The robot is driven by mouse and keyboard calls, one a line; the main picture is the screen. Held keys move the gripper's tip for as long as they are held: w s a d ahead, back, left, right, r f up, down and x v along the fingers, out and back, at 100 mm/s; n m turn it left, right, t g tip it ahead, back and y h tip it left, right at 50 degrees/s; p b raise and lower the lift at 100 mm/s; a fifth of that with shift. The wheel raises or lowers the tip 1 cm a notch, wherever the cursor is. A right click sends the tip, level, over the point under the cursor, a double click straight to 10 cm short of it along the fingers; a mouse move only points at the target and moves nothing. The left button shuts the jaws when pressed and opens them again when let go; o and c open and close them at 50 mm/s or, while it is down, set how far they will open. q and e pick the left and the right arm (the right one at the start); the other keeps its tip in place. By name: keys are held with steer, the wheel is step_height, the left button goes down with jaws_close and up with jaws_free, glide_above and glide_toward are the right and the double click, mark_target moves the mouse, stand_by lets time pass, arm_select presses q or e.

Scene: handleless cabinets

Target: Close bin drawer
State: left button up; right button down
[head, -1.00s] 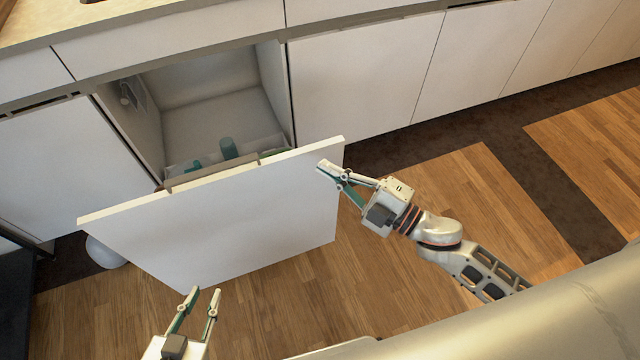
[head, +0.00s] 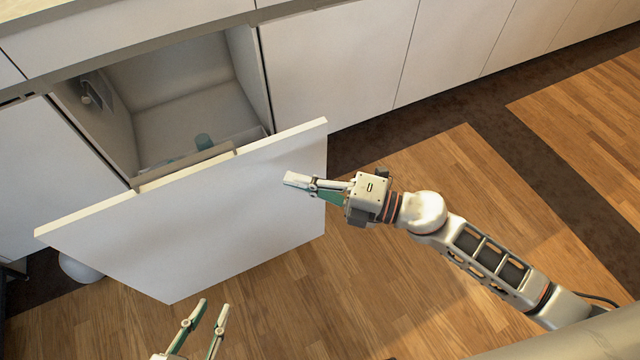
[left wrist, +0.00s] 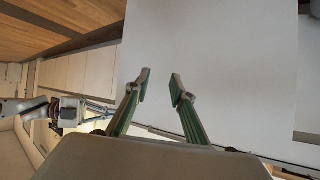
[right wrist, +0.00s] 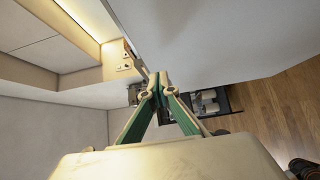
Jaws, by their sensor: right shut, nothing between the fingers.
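The bin drawer's white front (head: 200,220) stands pulled out from the cabinet, with the open cavity (head: 185,110) behind it. Part of the bin shows behind its top edge. My right gripper (head: 288,180) is shut and empty, its tips over the right part of the front's outer face; I cannot tell whether they touch it. My left gripper (head: 210,305) is open and empty, low in the head view, short of the front. The left wrist view shows its parted fingers (left wrist: 160,85) before the white panel (left wrist: 225,60). The right wrist view shows closed fingertips (right wrist: 159,80) beside a pale panel (right wrist: 220,35).
Closed white cabinet fronts (head: 335,65) run to the right, and another (head: 50,165) stands left of the cavity. A round white object (head: 80,268) lies under the drawer's left side. The wooden floor (head: 400,300) is clear on the right.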

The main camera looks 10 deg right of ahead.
mark_target(262, 159)
steer(key=w+a, duration=0.1)
steer(key=w, duration=0.1)
steer(key=w+a, duration=0.2)
steer(key=shift+f+b, duration=0.2)
steer(key=shift+b, duration=0.2)
steer(key=shift+w, duration=0.25)
steer(key=shift+w+r, duration=0.15)
steer(key=shift+w, duration=0.1)
arm_select(q)
steer(key=shift+w+d+r, duration=0.35)
steer(key=shift+d+r, duration=0.05)
steer(key=shift+d, duration=0.1)
steer(key=shift+s+f, duration=0.1)
arm_select(e)
steer(key=shift+w+a, duration=0.1)
